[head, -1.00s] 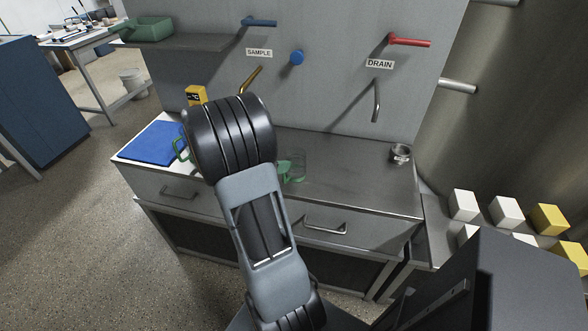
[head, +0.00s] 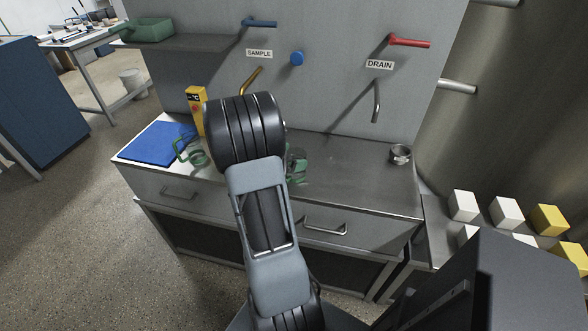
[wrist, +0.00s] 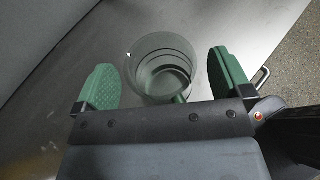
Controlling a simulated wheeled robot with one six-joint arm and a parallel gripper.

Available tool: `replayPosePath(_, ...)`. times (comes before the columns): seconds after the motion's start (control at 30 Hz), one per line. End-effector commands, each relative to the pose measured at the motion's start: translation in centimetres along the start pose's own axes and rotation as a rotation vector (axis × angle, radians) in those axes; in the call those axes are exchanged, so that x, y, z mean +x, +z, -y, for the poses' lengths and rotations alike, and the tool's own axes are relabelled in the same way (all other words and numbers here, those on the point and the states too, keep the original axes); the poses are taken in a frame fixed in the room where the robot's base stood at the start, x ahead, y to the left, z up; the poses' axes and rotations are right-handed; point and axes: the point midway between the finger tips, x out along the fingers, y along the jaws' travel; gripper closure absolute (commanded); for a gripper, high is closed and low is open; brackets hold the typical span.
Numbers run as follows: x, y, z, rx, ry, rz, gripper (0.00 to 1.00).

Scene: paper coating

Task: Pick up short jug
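A clear jug (wrist: 160,62) with a green handle (wrist: 180,98) stands on the steel counter in the wrist view, seen from above. My gripper (wrist: 162,78) is open, with one green finger to each side of the jug. Gaps show between both fingers and the glass. In the head view my arm hides most of this jug, and a green finger of my gripper (head: 297,160) shows just right of the arm. Another jug with a green handle (head: 190,150) stands left of the arm, partly hidden. I cannot tell from the heights which is the short one.
A blue mat (head: 158,142) lies on the left end of the counter. A yellow box (head: 196,110) stands near the back wall. A small metal cup (head: 400,154) is at the right. Pipes labelled SAMPLE and DRAIN stick out above. The counter's right half is mostly clear.

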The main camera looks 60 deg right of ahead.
Motion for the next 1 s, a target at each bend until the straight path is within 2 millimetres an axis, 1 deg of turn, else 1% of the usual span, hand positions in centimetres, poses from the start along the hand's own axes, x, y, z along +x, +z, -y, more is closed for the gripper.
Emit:
replayPosePath(0.03, -0.01, 0.00, 0.00, 0.000, 0.000, 0.000, 0.08)
replayPosePath(0.07, -0.02, 0.00, 0.00, 0.000, 0.000, 0.000, 0.11)
replayPosePath(0.73, -0.02, 0.01, 0.01, 0.000, 0.000, 0.000, 0.75)
replayPosePath(1.0, -0.09, 0.18, -0.01, 0.001, 0.000, 0.001, 0.75)
